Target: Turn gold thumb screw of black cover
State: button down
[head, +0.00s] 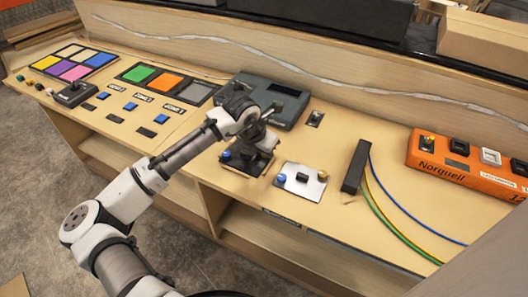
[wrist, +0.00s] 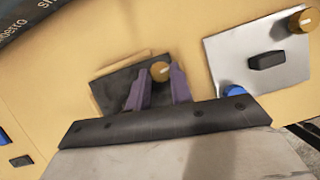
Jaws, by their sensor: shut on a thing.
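The black cover (head: 262,164) is a dark square plate on the wooden console, under my gripper (head: 250,152) in the head view. The arm hides much of it there. In the wrist view the black cover (wrist: 118,88) lies slightly rotated on the wood. Its gold thumb screw (wrist: 161,71) shows between the tips of the two purple fingers of my gripper (wrist: 160,75). The gripper is shut on the screw, with a finger on each side. A blue knob (head: 225,155) shows at the left of the cover in the head view.
A silver plate (head: 304,189) with a blue knob, black handle and gold knob lies right of the cover. A dark grey device (head: 285,103) sits behind. A black block (head: 355,167) with coloured cables and an orange box (head: 440,160) stand further right. Coloured panels lie left.

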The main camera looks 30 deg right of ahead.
jog(key=shift+w+r+m+b, duration=0.15)
jog(key=shift+m+b, duration=0.2)
jog(key=shift+m, duration=0.15)
jog(key=shift+r, duration=0.1)
jog(key=c, duration=1.2)
grip_release()
jog(key=shift+a, duration=0.1)
jog(key=shift+c, duration=0.2)
jog(key=shift+o, duration=0.2)
jog(key=b+v, duration=0.1)
jog(key=v, duration=1.2)
jog(key=shift+a+r, duration=0.25)
jog(key=shift+a, duration=0.1)
jog(key=shift+w, duration=0.1)
